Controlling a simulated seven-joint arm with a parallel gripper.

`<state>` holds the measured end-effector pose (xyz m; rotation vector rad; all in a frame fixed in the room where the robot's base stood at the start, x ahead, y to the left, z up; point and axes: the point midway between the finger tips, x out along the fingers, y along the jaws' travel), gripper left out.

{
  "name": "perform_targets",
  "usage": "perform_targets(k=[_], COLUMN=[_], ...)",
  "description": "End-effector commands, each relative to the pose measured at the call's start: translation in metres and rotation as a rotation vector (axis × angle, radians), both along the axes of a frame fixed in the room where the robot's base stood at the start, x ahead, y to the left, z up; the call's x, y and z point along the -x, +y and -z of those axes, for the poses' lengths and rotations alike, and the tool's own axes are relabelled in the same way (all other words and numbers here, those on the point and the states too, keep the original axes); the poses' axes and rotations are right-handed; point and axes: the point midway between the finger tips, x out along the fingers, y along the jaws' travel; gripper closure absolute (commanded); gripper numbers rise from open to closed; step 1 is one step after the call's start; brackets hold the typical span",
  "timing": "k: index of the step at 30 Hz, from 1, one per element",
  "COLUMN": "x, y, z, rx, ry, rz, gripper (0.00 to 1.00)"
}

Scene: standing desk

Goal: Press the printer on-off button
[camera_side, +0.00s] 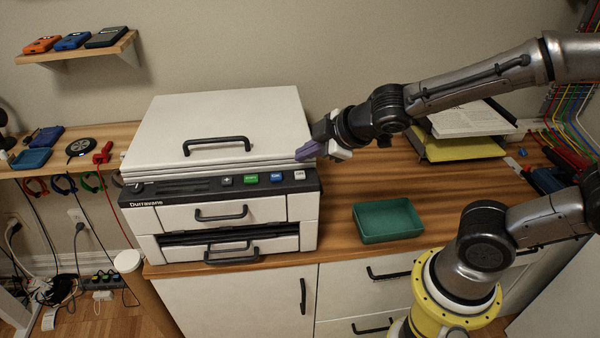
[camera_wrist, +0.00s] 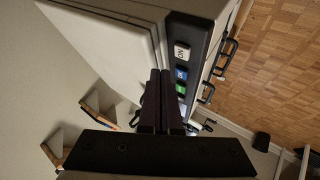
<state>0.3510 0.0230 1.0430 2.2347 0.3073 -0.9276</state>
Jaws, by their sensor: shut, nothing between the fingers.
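The white printer (camera_side: 220,215) stands on the wooden desk, its lid down. Its dark front panel carries a row of buttons: a light one with a plus sign, a green one (camera_side: 250,179), a blue one (camera_side: 276,177) and a white one (camera_side: 299,174) at the right end. In the wrist view the white button (camera_wrist: 182,52) has dark letters that look like "ON", with the blue (camera_wrist: 181,74) and green (camera_wrist: 180,89) ones below it. My gripper (camera_side: 303,151) is shut and empty by the printer's right end, above the panel. Its fingertips (camera_wrist: 160,72) appear beside the button row, not on a button.
A green tray (camera_side: 388,221) sits right of the printer. Papers and a yellow folder (camera_side: 465,148) lie at the back right. The lid handle (camera_side: 216,145) rises from the printer top. Desk surface around the tray is clear.

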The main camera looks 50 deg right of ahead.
Motion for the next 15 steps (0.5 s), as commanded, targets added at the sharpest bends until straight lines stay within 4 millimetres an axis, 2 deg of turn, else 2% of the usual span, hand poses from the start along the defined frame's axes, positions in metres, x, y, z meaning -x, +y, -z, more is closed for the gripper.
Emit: perform_targets(k=[9,15], x=[0.0,0.0], y=[0.0,0.0], z=[-0.029,-0.04], rx=[0.001,0.0], ry=[0.0,0.002], rz=[0.001,0.001], gripper=[1.0,1.0])
